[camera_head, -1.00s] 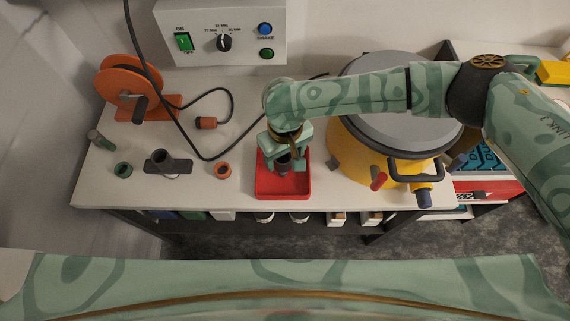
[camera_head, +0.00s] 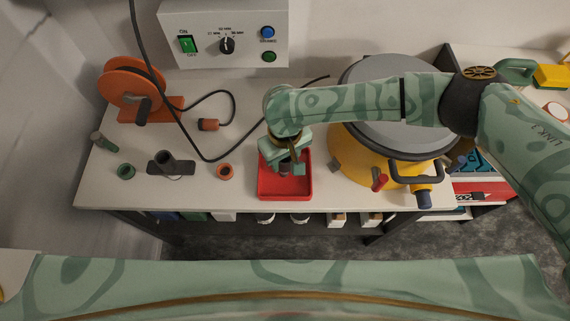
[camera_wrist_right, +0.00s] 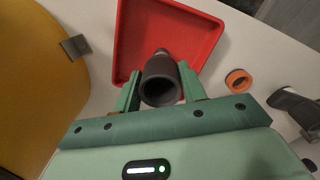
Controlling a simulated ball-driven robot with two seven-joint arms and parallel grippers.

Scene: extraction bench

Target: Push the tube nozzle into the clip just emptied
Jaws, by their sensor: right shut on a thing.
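My right gripper (camera_head: 291,168) is over the red tray (camera_head: 285,196) in the head view. In the right wrist view, the gripper (camera_wrist_right: 160,92) is shut on a dark hollow nozzle (camera_wrist_right: 160,82), its round open end facing the camera. The nozzle's far end points over the tray (camera_wrist_right: 200,38); whether it touches the tray floor I cannot tell. A grey tab-like clip (camera_head: 334,165) sticks out of the yellow drum's side and shows in the wrist view (camera_wrist_right: 75,46). I cannot tell whether it is the emptied clip. My left gripper is not in view.
The yellow drum (camera_head: 350,152) with a grey lid stands right of the tray. A dark cable crosses the bench.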

